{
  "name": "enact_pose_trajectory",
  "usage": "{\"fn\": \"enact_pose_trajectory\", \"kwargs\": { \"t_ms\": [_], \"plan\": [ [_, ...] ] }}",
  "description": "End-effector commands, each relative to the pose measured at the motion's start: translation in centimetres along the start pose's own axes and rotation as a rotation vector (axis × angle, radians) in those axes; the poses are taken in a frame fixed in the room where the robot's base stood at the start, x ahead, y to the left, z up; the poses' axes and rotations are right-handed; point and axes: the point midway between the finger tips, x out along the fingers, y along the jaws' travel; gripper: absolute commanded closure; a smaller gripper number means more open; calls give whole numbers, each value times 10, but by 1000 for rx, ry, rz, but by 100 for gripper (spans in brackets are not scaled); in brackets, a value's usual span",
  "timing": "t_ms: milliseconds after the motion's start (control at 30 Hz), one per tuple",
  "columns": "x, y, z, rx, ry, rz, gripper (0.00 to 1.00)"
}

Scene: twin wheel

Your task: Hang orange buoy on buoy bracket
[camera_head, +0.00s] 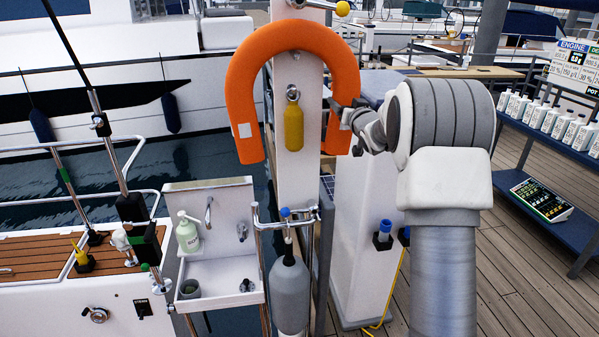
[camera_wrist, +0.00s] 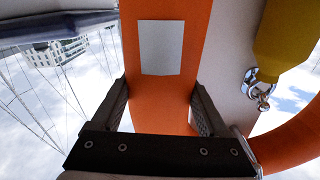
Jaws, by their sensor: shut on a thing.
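The orange buoy (camera_head: 246,88) is a horseshoe with its open end down, upright in front of a white post (camera_head: 296,150). It also fills the middle of the wrist view (camera_wrist: 165,20), with a pale patch on it. My gripper (camera_head: 345,115) is shut on its right leg in the head view; in the wrist view the fingers (camera_wrist: 160,100) flank the orange leg. I cannot tell whether this arm is the buoy bracket, or whether the buoy touches the post.
A yellow float (camera_head: 293,127) hangs from a ring on the post, inside the horseshoe. A sink unit (camera_head: 215,275) and grey cylinder (camera_head: 289,290) stand below. A blue shelf with white bottles (camera_head: 562,121) is at right. Water and a boat lie left.

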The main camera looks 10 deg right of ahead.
Motion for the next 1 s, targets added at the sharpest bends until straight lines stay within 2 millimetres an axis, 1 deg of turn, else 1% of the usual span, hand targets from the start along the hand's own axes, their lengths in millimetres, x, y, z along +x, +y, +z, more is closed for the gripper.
{"fn": "enact_pose_trajectory", "kwargs": {
  "t_ms": [33,433,467,500,567,600,733,767,867,1000],
  "plan": [
    [0,-1,-4,4,8,-2,100],
    [0,0,0,4,8,-2,100],
    [0,0,-1,4,8,-2,21],
    [0,0,-1,3,8,-2,14],
    [0,0,-1,3,7,-1,3],
    [0,0,0,2,6,-1,0],
    [0,0,1,2,3,-1,0],
    [0,1,5,-2,-5,1,0],
    [-2,1,5,-2,-4,1,0],
    [-12,1,4,-1,-1,1,0]
  ]
}}
